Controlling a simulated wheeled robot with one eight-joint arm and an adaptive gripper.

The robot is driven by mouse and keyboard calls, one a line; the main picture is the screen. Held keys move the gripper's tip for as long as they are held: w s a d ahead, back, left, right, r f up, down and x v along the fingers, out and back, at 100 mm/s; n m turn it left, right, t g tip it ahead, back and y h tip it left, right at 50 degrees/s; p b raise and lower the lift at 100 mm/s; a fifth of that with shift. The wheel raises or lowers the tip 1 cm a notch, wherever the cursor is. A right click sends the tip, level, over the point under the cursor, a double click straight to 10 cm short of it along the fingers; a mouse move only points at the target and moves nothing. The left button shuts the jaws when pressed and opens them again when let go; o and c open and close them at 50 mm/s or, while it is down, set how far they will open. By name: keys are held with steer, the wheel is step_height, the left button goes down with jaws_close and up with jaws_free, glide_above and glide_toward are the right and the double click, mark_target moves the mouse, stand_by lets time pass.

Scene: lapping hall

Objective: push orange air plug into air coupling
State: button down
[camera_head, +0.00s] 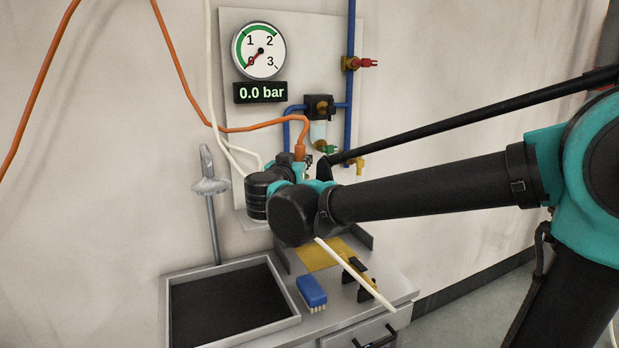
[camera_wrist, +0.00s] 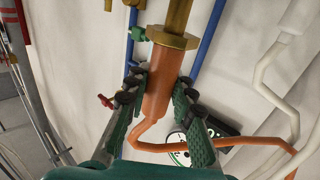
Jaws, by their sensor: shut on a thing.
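The orange air plug (camera_wrist: 161,79) is between the two green-padded fingers of my gripper (camera_wrist: 158,83) in the wrist view. My gripper is shut on it. A brass collar (camera_wrist: 172,38) meets the plug's far end, and a brass tube (camera_wrist: 178,14) runs on from it in line. I cannot tell how deep the plug sits or where plug and coupling part. In the head view the orange plug (camera_head: 300,151) shows above my wrist, which hides the fingers and the coupling.
A gauge (camera_head: 259,51) and a display (camera_head: 260,92) reading 0.0 bar hang on the panel. An orange hose (camera_head: 240,129) leads to the plug. Blue pipes (camera_head: 351,104) and a red-handled valve (camera_head: 366,63) are close by. Below stand a tray (camera_head: 290,327) and a blue brush (camera_head: 312,290).

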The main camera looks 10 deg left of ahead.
steer(key=w+a+r, duration=0.1)
steer(key=w+a, duration=0.1)
steer(key=w, duration=0.4)
steer(key=w+a+r, duration=0.1)
steer(key=w+r, duration=0.1)
steer(key=w, duration=0.3)
steer(key=shift+w+a+r, duration=0.3)
steer(key=shift+w+a, duration=0.05)
steer(key=shift+a, duration=0.05)
steer(key=shift+f, duration=0.1)
steer(key=shift+f, duration=2.8)
steer(key=shift+f, duration=5)
steer(key=c, duration=1.2)
jaws_free()
